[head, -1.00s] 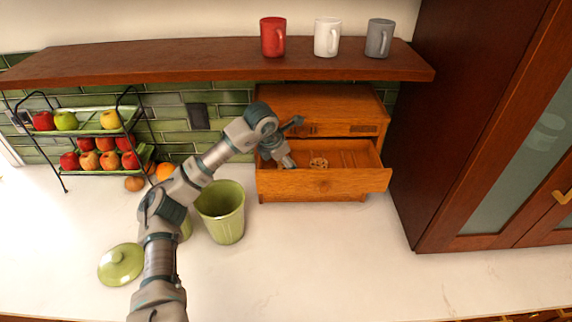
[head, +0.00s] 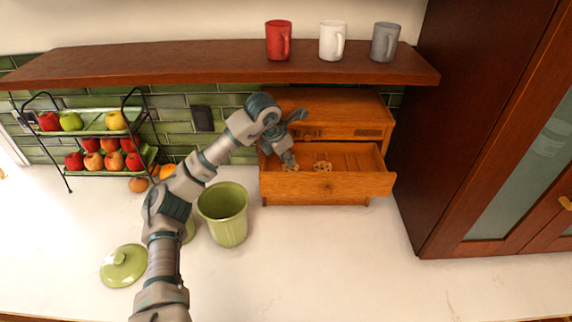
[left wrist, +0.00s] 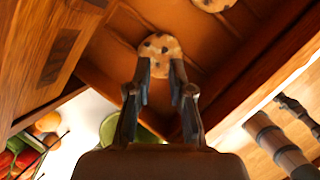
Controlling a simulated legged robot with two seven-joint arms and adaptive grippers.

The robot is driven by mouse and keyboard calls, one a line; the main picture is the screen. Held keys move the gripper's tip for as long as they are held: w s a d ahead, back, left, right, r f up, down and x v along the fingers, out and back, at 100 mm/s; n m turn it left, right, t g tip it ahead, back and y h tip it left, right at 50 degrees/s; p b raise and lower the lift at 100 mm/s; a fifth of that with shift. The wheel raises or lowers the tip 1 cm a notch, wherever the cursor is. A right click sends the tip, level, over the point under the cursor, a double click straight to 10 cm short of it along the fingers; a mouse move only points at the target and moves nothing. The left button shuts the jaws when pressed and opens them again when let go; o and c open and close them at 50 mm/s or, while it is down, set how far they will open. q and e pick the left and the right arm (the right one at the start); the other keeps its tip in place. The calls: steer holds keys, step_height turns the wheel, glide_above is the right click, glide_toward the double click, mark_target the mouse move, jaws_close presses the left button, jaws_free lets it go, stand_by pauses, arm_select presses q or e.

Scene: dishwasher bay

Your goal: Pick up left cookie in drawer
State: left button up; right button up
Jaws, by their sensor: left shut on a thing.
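The open wooden drawer (head: 345,187) holds two cookies. The left cookie (left wrist: 160,52) is pale with dark chips and sits between my left gripper's fingertips in the left wrist view. My left gripper (head: 290,164) is inside the drawer's left part, shut on this cookie, which is partly hidden by the fingers in the head view. The other cookie (head: 323,166) lies to the right in the drawer; it also shows at the top edge of the left wrist view (left wrist: 213,3). My right gripper is not in view.
An open green jar (head: 223,212) stands left of the drawer, with its lid (head: 124,265) on the counter. A fruit rack (head: 90,135) stands further left. A shelf (head: 220,65) with mugs hangs above. A tall cabinet (head: 455,130) borders the right.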

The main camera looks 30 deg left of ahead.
mark_target(286, 170)
arm_select(q)
step_height(286, 170, up, 8)
steer(key=shift+r+p, duration=0.15)
steer(key=shift+p, duration=0.15)
jaws_close()
steer(key=s+d+b, duration=0.1)
steer(key=s+d, duration=0.4)
steer(key=s, duration=0.3)
steer(key=s+d+b, duration=0.1)
steer(key=s+d, duration=0.4)
steer(key=s, duration=0.3)
steer(key=shift+s, duration=0.25)
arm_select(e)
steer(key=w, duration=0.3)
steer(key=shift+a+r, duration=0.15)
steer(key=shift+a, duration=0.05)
arm_select(q)
steer(key=o, duration=1.3)
jaws_free()
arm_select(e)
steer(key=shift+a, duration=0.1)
